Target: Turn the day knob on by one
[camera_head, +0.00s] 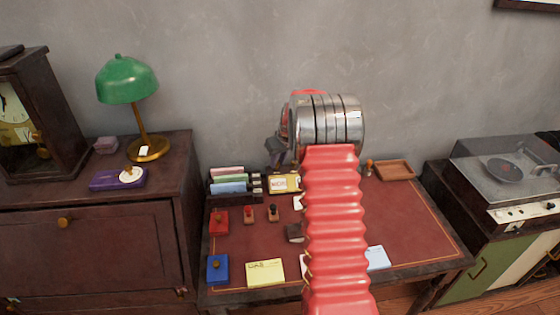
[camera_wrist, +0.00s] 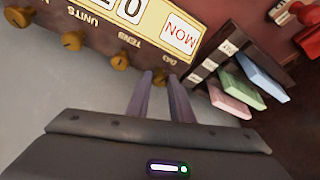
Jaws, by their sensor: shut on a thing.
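The calendar box (camera_wrist: 95,28) fills the upper left of the wrist view, seen upside down. Its windows show MON and a digit that looks like 0. Brass knobs stick out along its edge, including the units knob (camera_wrist: 72,41) and the tens knob (camera_wrist: 120,61). The day knob (camera_wrist: 160,76) is under the DAY label, mostly hidden between my fingers. My gripper (camera_wrist: 160,79) is shut on it. In the head view the calendar (camera_head: 284,184) stands at the back of the desk, partly behind my red arm, which hides the knob.
A card rack (camera_wrist: 240,85) with coloured cards stands close beside the gripper. Stamps (camera_head: 248,214), a red pad (camera_head: 218,222), a blue pad (camera_head: 217,269) and yellow notes (camera_head: 265,273) lie on the desk (camera_head: 415,225). A wooden tray (camera_head: 394,170) is at the back right.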

